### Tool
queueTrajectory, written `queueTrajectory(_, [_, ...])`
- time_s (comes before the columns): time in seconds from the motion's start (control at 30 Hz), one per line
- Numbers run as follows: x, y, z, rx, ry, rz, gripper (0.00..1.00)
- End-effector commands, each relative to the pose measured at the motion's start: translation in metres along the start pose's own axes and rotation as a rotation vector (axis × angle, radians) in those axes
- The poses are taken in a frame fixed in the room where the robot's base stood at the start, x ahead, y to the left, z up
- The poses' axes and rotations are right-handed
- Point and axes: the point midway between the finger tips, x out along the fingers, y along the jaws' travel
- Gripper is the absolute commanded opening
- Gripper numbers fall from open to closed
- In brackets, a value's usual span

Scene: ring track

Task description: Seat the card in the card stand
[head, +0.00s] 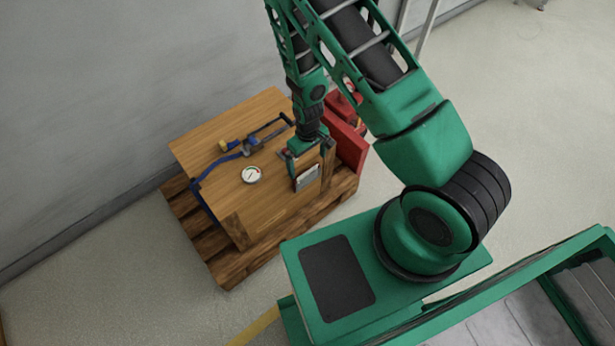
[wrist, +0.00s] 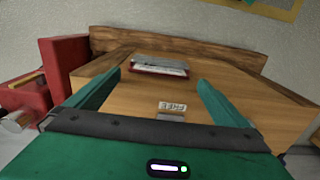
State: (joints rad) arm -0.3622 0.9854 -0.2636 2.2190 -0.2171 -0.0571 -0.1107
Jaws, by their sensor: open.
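A small pale card marked FREE (wrist: 172,107) shows upside down in the wrist view, between my fingers on the wooden top. A grey block with a red edge and a white label (wrist: 158,67), apparently the card stand, lies beyond it near the top's edge. In the head view a grey and white piece (head: 307,179), likely the same block, is just below my gripper. My gripper (head: 309,160) points down over the top, open, its fingers spread on either side with a gap (wrist: 160,79). I cannot tell whether a finger touches anything. The card is not clear in the head view.
The wooden top (head: 215,135) sits on a pallet (head: 187,213) by the wall. A red box (head: 347,148) stands right.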

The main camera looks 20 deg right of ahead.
Motion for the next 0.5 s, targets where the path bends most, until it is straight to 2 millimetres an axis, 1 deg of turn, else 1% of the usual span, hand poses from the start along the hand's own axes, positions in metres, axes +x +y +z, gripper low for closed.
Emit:
queueTrajectory(0.03, [0.008, 0.000, 0.001, -0.001, -0.002, 0.000, 1.00])
queueTrajectory(0.2, [0.028, 0.000, 0.000, 0.000, -0.001, 0.001, 1.00])
queueTrajectory(0.3, [0.035, 0.001, 0.000, 0.000, 0.000, 0.001, 1.00])
queueTrajectory(0.5, [0.037, 0.000, -0.001, 0.000, 0.001, 0.001, 1.00])
